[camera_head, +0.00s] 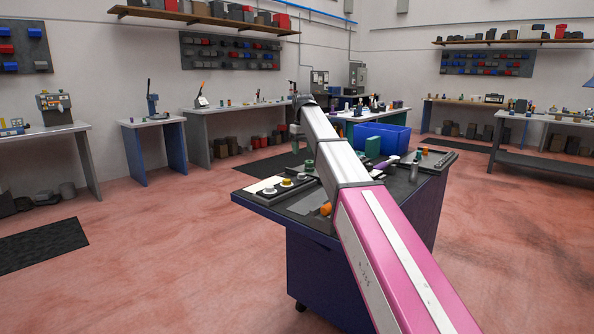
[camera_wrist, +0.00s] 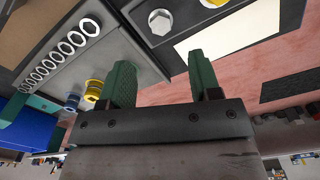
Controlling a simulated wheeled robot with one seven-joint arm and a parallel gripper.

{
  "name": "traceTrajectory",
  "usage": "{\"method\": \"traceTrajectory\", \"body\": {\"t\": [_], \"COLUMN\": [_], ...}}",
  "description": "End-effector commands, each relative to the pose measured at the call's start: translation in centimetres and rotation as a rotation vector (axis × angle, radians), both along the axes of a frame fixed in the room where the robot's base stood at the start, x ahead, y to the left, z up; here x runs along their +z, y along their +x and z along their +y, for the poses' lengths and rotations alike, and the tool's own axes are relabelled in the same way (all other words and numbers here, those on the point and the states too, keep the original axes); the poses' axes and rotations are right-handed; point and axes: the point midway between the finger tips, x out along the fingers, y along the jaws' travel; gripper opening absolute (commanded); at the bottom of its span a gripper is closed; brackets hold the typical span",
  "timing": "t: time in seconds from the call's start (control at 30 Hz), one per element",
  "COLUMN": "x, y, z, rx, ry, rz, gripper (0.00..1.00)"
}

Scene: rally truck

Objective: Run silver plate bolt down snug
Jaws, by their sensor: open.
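A silver hex bolt head (camera_wrist: 160,21) shows at the top of the wrist view, on a dark grey plate. A yellow piece (camera_wrist: 214,2) is partly cut off by the top edge, to its right. In the head view a silver-topped piece (camera_head: 269,190) sits at the bench's front left, with a yellow one (camera_head: 287,182) beside it. My gripper (camera_wrist: 162,82) has two green fingers, spread apart with nothing between them. In the wrist view the bolt lies beyond the fingertips, apart from them. In the head view my arm hides part of the bench.
A pale card (camera_wrist: 232,30) lies beside the bolt. A row of metal rings (camera_wrist: 60,48) and blue-and-yellow cylinders (camera_wrist: 95,88) lie left in the wrist view. Open floor surrounds the bench.

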Motion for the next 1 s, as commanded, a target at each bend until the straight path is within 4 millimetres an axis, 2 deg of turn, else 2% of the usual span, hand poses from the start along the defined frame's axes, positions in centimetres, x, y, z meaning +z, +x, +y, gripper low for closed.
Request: {"method": "traceTrajectory", "body": {"t": [0.17, 0.5, 0.7, 1.0], "x": [-1.1, -6.9, -9.6, -10.7], "y": [-0.1, -0.1, -0.1, 0.0], "z": [0.0, 0.0, 0.0, 0.0], "rx": [0.012, 0.01, 0.009, 0.009], "ry": [-0.005, -0.004, -0.003, -0.003], "rz": [0.005, 0.005, 0.004, 0.001], "gripper": [0.57, 0.57, 0.57, 0.57]}}
